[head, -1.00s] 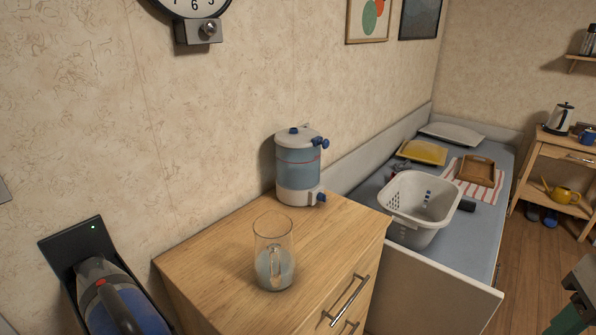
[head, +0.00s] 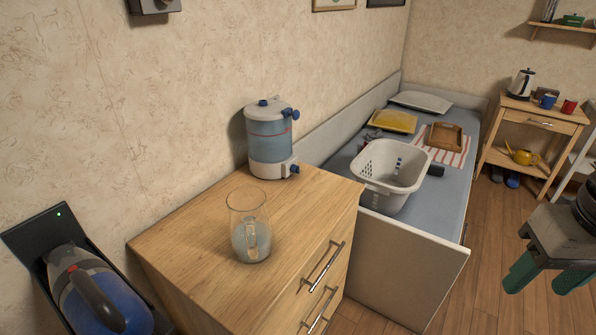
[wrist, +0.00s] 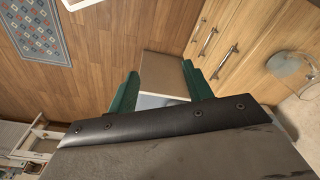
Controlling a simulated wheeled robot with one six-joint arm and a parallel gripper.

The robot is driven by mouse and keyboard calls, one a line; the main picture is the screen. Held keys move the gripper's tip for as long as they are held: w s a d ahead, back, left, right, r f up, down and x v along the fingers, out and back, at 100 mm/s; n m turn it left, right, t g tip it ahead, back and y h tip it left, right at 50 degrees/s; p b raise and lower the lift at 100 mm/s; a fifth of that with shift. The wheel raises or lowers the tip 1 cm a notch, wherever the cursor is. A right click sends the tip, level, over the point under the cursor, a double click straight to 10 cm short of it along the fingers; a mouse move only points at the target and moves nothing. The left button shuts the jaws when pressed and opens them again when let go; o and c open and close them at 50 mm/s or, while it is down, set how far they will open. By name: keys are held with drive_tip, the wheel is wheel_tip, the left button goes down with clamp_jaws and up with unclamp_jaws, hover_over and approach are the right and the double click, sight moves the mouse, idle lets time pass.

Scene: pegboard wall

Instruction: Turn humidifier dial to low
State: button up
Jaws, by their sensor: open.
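The humidifier (head: 270,143) is a white and clear tank with blue water, standing upright on the wooden dresser (head: 190,225) against the wall. A blue knob (head: 294,168) sits low on its right side, and another blue knob (head: 292,113) sits near the top. I cannot read any dial marks. My gripper (head: 548,280) has green fingers and is at the far right, well away from the humidifier, over the floor. In the wrist view my gripper (wrist: 160,85) is open with nothing between its fingers.
A glass pitcher (head: 250,238) stands on the dresser in front of the humidifier; it also shows in the wrist view (wrist: 288,66). A white basket (head: 388,178) is on the bed to the right. A handheld vacuum (head: 95,295) is docked at lower left.

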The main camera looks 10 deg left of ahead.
drive_tip(key=shift+a, duration=0.1)
drive_tip(key=c, duration=0.5)
drive_tip(key=w+a+f+g, duration=0.1)
drive_tip(key=w+a+f+n+g, duration=0.1)
drive_tip(key=w, duration=0.1)
drive_tip(key=shift+a+n, duration=0.1)
drive_tip(key=shift+n, duration=0.2)
clamp_jaws()
drive_tip(key=n+t+y, duration=0.1)
drive_tip(key=n+t, duration=0.7)
drive_tip(key=n, duration=0.2)
approach(294, 170)
drive_tip(key=f, duration=0.1)
drive_tip(key=a+f, duration=0.1)
drive_tip(key=f, duration=0.1)
drive_tip(key=a+f, duration=0.1)
drive_tip(key=f, duration=0.1)
drive_tip(key=shift+w+f, duration=0.25)
drive_tip(key=shift+w, duration=0.15)
drive_tip(key=shift+w+d+r, duration=0.1)
drive_tip(key=shift+w+d, duration=0.2)
drive_tip(key=shift+w, duration=0.25)
drive_tip(key=shift+w+d+r, duration=0.1)
drive_tip(key=shift+w+d, duration=0.2)
drive_tip(key=shift+w, duration=0.2)
drive_tip(key=shift+w+d, duration=0.25)
drive_tip(key=shift+w, duration=0.25)
